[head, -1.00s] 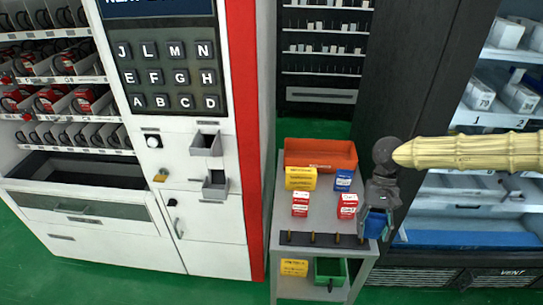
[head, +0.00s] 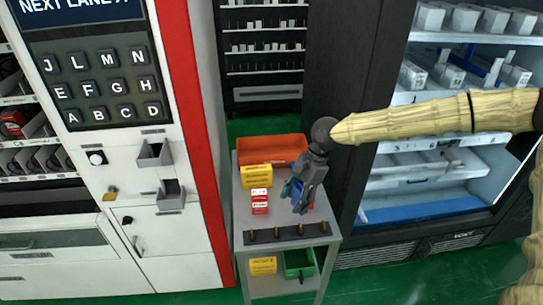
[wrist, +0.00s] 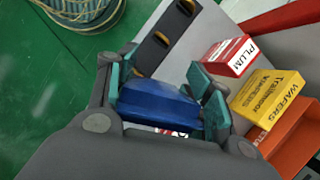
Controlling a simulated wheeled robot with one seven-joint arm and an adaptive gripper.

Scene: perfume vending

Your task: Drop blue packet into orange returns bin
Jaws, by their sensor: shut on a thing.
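My gripper (head: 296,194) is shut on a blue packet (wrist: 157,104), which lies between its teal finger pads in the wrist view. In the head view the gripper hangs over the right side of a grey cart, and only a bit of blue shows at its fingers. The orange bin (head: 271,149) sits at the cart's far end, beyond and to the left of the gripper. Part of it shows at the lower right of the wrist view (wrist: 288,143).
On the cart (head: 240,218) stand a yellow box (head: 256,177) and a red-and-white box (head: 260,201). A strip with brass pegs (head: 287,234) crosses its front. A green bin (head: 298,262) sits on the lower shelf. The vending machine is left, a shelved cabinet right.

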